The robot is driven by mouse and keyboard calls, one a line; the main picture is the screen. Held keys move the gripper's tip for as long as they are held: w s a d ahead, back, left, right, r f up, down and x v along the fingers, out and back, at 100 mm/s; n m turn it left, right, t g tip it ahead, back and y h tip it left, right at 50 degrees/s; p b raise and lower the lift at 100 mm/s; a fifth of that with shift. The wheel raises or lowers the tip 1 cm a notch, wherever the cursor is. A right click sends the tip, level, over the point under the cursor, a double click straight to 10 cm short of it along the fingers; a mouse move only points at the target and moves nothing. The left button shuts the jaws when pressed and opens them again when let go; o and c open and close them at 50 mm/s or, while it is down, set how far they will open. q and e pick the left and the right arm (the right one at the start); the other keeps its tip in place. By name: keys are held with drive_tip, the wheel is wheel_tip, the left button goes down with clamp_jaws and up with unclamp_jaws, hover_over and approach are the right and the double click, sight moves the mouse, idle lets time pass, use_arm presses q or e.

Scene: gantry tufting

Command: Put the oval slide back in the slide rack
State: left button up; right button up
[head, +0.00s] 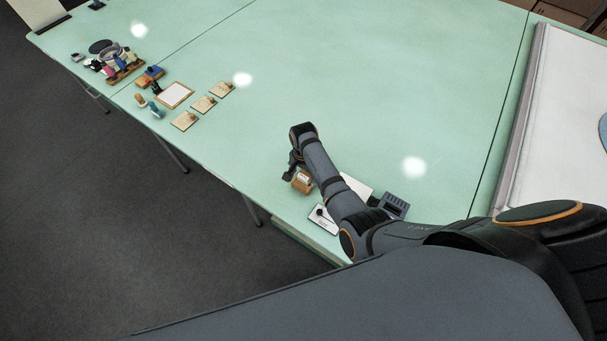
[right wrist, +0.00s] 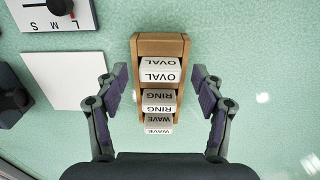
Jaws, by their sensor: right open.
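The slide rack (right wrist: 183,50) is a small wooden block in the middle of the right wrist view. In the head view it shows as a small brown block (head: 302,182) under my right arm. The oval slide (right wrist: 160,70), white and labelled OVAL, is in the rack's upper part. It looks larger than the slides below it; whether it is fully seated I cannot tell. The RING slide (right wrist: 159,102) and WAVE slide (right wrist: 158,125) are below it. My right gripper (right wrist: 160,82) is open, one finger on each side of the rack, with gaps visible. My left gripper is not in view.
Near the rack lie a white sheet (right wrist: 66,80), a white panel with a black knob (head: 323,219) and a dark grey device (head: 393,205). Cards (head: 203,104) and coloured items (head: 108,62) stand at the table's far left. The middle of the green table (head: 340,70) is clear.

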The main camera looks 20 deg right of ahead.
wheel_tip(320, 180, up, 8)
drive_tip(key=shift+f, duration=0.25)
idle(0.7)
